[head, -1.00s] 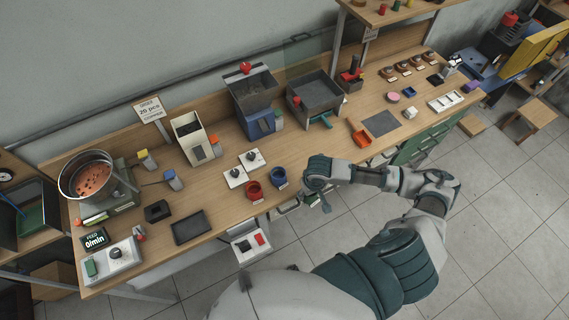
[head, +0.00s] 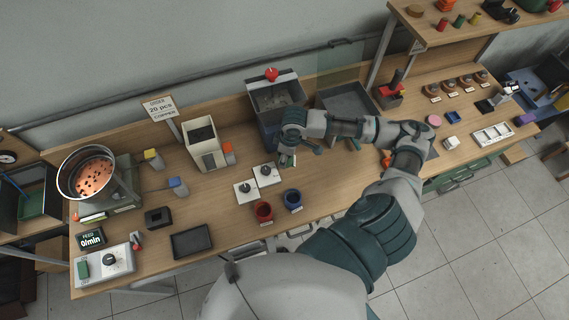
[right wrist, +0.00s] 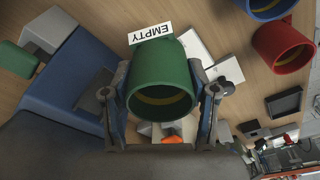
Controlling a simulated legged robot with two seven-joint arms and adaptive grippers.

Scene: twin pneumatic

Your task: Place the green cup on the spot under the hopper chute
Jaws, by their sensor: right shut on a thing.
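The green cup (right wrist: 161,84) is between the two fingers of my right gripper (right wrist: 163,108), which is shut on it; its open mouth faces the wrist camera. In the head view my right gripper (head: 287,158) is over the bench, just in front of the grey hopper (head: 277,96) with a red knob. I cannot make out the cup there. In the right wrist view a blue body (right wrist: 66,82) is left of the cup. The spot under the chute is hidden behind my arm in the head view. My left gripper is not in view.
A red cup (head: 264,211) and a blue cup (head: 293,199) stand in front of two white plates (head: 246,190). A white dispenser (head: 203,147) is on the left. A white EMPTY label (right wrist: 150,34) lies beside the green cup in the wrist view.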

